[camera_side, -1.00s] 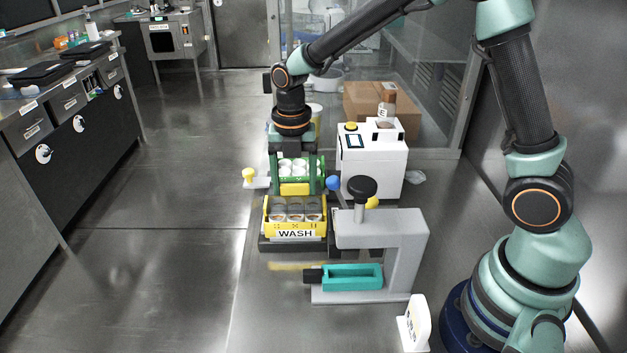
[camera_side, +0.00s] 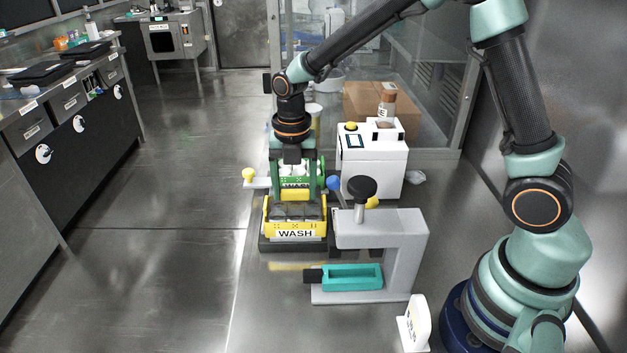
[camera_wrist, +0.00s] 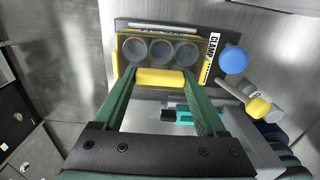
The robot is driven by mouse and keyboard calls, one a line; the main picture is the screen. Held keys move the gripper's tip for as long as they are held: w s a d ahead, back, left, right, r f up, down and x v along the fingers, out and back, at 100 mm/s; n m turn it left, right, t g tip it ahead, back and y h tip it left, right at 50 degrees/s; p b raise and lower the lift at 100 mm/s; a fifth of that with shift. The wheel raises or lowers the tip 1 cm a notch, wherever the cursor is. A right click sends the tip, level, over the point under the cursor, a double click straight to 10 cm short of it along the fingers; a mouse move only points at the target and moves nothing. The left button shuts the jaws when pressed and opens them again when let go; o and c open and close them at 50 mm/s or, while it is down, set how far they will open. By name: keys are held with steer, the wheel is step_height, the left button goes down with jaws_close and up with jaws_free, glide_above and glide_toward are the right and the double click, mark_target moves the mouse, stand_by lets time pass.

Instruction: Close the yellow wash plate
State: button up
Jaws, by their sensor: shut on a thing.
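The yellow wash plate (camera_side: 295,217), labelled WASH, stands on a dark base in the side view, with several rounded grey cups in its upper part. In the wrist view its yellow frame (camera_wrist: 122,50) surrounds three round cups (camera_wrist: 160,49). My gripper (camera_wrist: 161,77) has its two green fingers at either end of a yellow bar (camera_wrist: 160,82) at the plate's near edge, and is shut on it. In the side view the bar (camera_side: 296,195) shows just behind the cups. How far the plate is tilted is hard to tell.
A grey clamp stand (camera_side: 412,240) with a black knob (camera_side: 362,188) is close on the right, over a teal tray (camera_side: 352,282). A white machine (camera_side: 372,160) stands behind. Open floor (camera_side: 165,210) lies left.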

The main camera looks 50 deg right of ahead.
mark_target(295, 190)
steer(key=shift+f, duration=0.95)
steer(key=o, duration=1.3)
steer(key=shift+c, duration=0.2)
step_height(295, 190, up, 12)
